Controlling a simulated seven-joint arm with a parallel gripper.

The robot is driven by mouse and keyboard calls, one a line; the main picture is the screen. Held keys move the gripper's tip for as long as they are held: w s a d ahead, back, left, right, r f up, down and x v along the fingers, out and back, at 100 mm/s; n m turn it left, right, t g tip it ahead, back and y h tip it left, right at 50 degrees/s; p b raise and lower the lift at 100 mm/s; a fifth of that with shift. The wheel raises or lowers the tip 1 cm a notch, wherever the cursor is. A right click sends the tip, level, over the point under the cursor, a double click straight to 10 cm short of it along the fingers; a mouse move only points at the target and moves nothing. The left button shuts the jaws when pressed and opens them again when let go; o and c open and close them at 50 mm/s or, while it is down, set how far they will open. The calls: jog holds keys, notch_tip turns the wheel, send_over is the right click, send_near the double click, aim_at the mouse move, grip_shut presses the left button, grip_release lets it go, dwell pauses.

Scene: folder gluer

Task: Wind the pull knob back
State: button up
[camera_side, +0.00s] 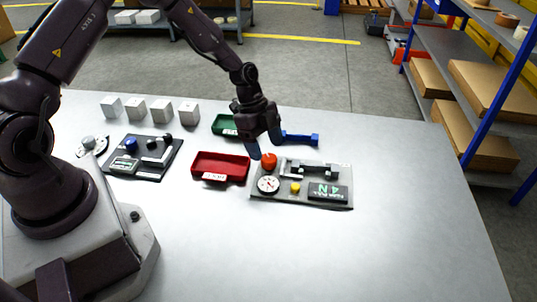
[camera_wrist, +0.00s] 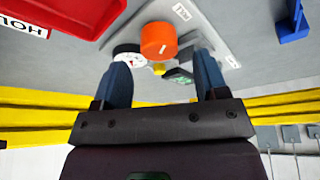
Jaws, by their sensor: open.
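The orange-red round knob (camera_side: 269,160) stands on the grey panel (camera_side: 260,196), at its back left, behind a white dial (camera_side: 268,184). In the wrist view the orange knob (camera_wrist: 158,40) shows just beyond the fingertips, between them across the picture. My gripper (camera_side: 264,146) is open and empty, tilted just above the knob. Its two blue fingers also show in the wrist view (camera_wrist: 161,68). I cannot tell whether either finger touches the knob. The panel also carries a yellow button (camera_side: 295,188), a dark display (camera_side: 327,191) and a dark handle bar (camera_side: 310,169).
A red tray (camera_side: 233,178) lies just left of the panel, with a green tray (camera_side: 222,121) behind it. A blue object (camera_side: 301,138) lies behind the panel. A second dark panel (camera_side: 120,173) and several pale cubes (camera_side: 161,111) are farther left. The table's right side is clear.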

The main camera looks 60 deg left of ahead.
aim_at(269, 158)
jog(key=shift+x, duration=1.5)
jog(key=shift+c, duration=0.2)
jog(key=c, duration=0.9)
jog(key=shift+o, duration=0.2)
